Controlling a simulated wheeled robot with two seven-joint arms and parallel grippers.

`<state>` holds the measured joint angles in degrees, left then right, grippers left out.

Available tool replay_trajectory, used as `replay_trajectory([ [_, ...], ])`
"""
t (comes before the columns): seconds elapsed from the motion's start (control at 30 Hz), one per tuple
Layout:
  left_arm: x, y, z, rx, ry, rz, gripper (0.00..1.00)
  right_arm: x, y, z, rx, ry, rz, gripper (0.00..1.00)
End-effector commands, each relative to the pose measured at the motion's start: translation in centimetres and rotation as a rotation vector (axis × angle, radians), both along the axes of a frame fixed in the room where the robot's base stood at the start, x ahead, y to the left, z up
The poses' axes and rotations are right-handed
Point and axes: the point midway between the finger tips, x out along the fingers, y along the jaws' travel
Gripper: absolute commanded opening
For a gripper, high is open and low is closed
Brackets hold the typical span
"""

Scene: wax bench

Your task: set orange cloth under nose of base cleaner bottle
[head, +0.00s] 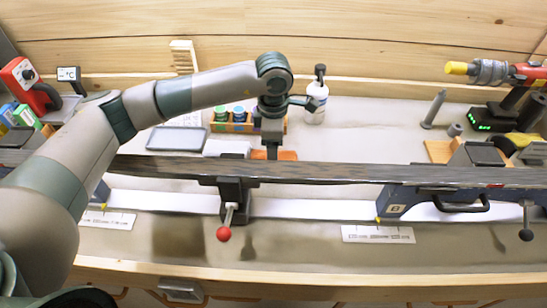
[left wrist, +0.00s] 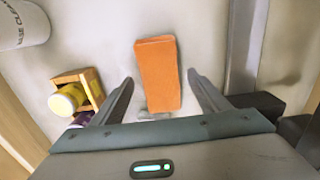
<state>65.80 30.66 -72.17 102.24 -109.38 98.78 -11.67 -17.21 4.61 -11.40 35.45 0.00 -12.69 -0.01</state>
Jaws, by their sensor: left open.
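The orange cloth (left wrist: 158,72) is a folded rectangle lying on the bench between my open left fingers (left wrist: 160,80) in the left wrist view. The fingers stand apart on both sides of it, with no contact that I can make out. In the head view my left gripper (head: 272,147) points down at the cloth (head: 288,155), behind the long dark ski, which hides part of both. The base cleaner bottle (head: 316,102), white with a black pump top, stands upright behind and right of the cloth. Its lower body (left wrist: 22,25) shows at upper left in the left wrist view. My right gripper is out of view.
The ski (head: 330,174) lies across clamps at the front. A wooden rack of small jars (head: 235,122) is left of the gripper, with a white block (head: 226,148) before it. A grey tray (head: 177,139) lies farther left.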

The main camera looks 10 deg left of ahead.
Motion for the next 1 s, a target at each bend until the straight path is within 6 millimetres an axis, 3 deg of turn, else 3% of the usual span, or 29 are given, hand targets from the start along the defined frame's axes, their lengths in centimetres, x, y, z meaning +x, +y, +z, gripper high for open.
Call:
replay_trajectory([
  [0.37, -0.01, -0.01, 0.00, 0.000, 0.000, 0.000, 0.69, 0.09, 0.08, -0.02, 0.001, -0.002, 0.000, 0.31],
  [0.5, -0.01, -0.01, 0.01, 0.000, 0.000, 0.000, 0.35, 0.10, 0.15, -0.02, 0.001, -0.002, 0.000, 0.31],
  [0.57, -0.01, -0.01, 0.01, 0.000, 0.000, 0.000, 0.25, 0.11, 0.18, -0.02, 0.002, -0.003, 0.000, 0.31],
  [1.0, 0.05, -0.01, 0.67, 0.000, 0.000, 0.000, 0.21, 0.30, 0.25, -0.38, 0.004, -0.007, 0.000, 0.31],
])
